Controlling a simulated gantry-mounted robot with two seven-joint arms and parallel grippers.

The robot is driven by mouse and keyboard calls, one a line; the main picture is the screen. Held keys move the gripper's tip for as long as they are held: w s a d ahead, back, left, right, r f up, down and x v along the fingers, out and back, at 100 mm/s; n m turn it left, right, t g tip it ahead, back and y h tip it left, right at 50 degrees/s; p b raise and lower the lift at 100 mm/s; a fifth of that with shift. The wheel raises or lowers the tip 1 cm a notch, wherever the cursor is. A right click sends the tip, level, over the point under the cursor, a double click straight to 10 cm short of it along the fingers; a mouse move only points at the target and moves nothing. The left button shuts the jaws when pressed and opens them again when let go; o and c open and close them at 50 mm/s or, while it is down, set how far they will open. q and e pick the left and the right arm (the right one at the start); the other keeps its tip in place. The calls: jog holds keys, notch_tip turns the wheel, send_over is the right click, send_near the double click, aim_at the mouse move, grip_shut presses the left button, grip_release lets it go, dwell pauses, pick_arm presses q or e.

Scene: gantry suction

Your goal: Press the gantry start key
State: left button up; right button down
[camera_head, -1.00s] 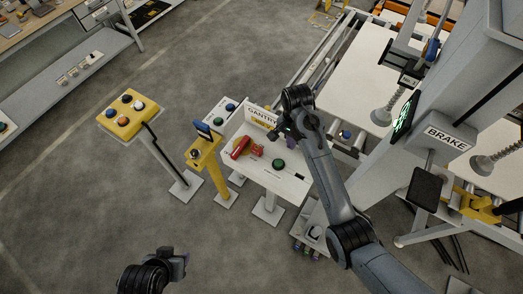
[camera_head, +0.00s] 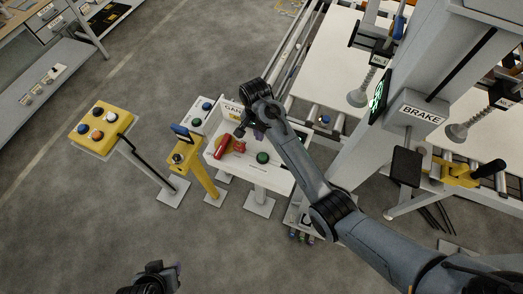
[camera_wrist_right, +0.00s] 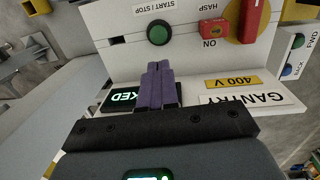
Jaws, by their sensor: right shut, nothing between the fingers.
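The green START / STOP key (camera_head: 263,157) is a round button on the white gantry panel (camera_head: 278,178). In the right wrist view the green key (camera_wrist_right: 159,33) sits just beyond my fingertips, with a gap of panel visible between. My right gripper (camera_head: 258,136) is above the panel, by its GANTRY sign. In the wrist view its purple fingers (camera_wrist_right: 157,82) are together and empty, in line with the key. My left gripper (camera_head: 177,273) is at the bottom edge of the head view, far from the panel; its opening cannot be made out.
A red handle (camera_wrist_right: 250,18) on a yellow disc and a red HASP switch (camera_wrist_right: 213,28) sit beside the key. A partly hidden lit display (camera_wrist_right: 124,97) shows "KED". A yellow button box (camera_head: 102,128) stands left. The BRAKE column (camera_head: 424,113) stands right.

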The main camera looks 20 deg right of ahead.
aim_at(262, 156)
jog(key=f, duration=0.3)
jog(key=f+p, duration=0.1)
jog(key=f, duration=0.3)
jog(key=s+f, duration=0.1)
jog(key=f, duration=0.2)
jog(key=shift+d+f+p, duration=0.2)
jog(key=shift+f+p, duration=0.15)
pick_arm(q)
jog(key=shift+r, duration=1)
pick_arm(e)
jog(key=shift+f, duration=0.6)
